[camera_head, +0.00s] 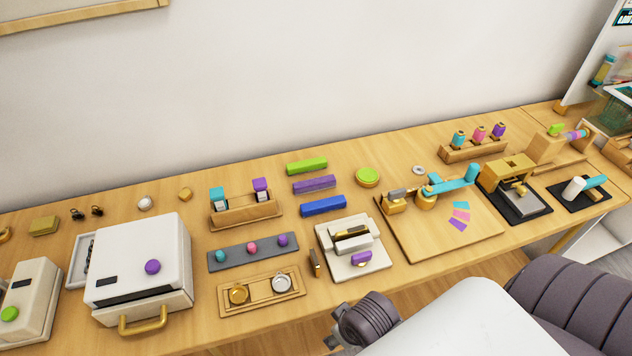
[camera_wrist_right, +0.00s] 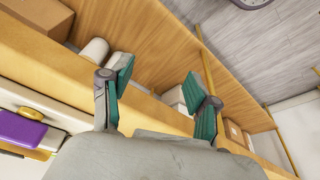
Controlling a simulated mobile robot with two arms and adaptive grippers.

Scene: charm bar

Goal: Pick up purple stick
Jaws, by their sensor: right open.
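A long purple bar (camera_head: 314,184) lies on the wooden table in the head view, between a green bar (camera_head: 307,166) and a blue bar (camera_head: 323,206). My right gripper (camera_wrist_right: 160,95) shows in the right wrist view with its two teal-padded fingers spread apart and nothing between them. It points past the table edge toward the floor side. A purple block (camera_wrist_right: 22,130) on a white device is at the left of that view; the purple bar is not seen there. My left gripper is not in view.
A white press with a purple tab (camera_head: 361,259) stands in front of the bars. A grey strip with coloured knobs (camera_head: 219,264) and a wooden holder (camera_head: 246,213) are to their left. A wooden board (camera_head: 420,246) lies to the right. The wall is behind.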

